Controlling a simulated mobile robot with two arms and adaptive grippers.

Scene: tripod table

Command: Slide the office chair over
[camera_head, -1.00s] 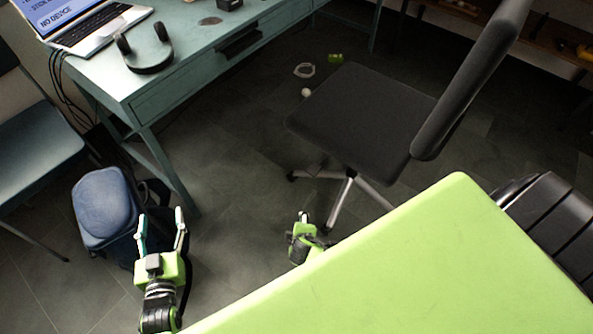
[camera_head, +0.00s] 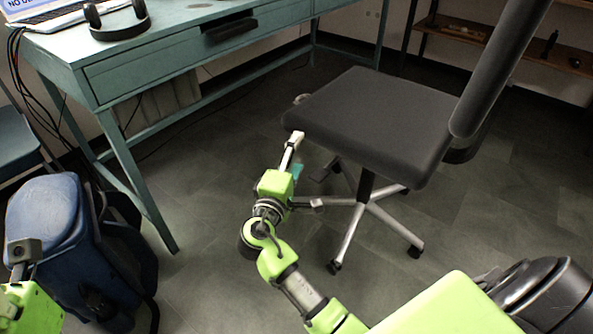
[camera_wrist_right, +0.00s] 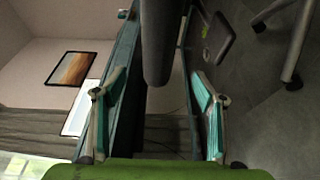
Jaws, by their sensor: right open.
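The office chair (camera_head: 375,115) has a dark seat, a tall tilted backrest and a silver star base on castors; it stands right of centre in the head view. My right gripper (camera_head: 297,155) is open at the seat's front left corner. In the right wrist view its fingers (camera_wrist_right: 160,78) are spread, and the dark seat edge (camera_wrist_right: 157,45) shows between them; I cannot tell whether they touch it. My left gripper (camera_head: 22,265) shows only partly at the lower left, away from the chair, and its opening is unclear.
A teal desk (camera_head: 160,70) with headphones (camera_head: 117,22) and a laptop stands at the back left. A blue backpack (camera_head: 45,225) is on the floor by its leg. A wooden shelf (camera_head: 540,55) is at the back right. Floor right of the chair is clear.

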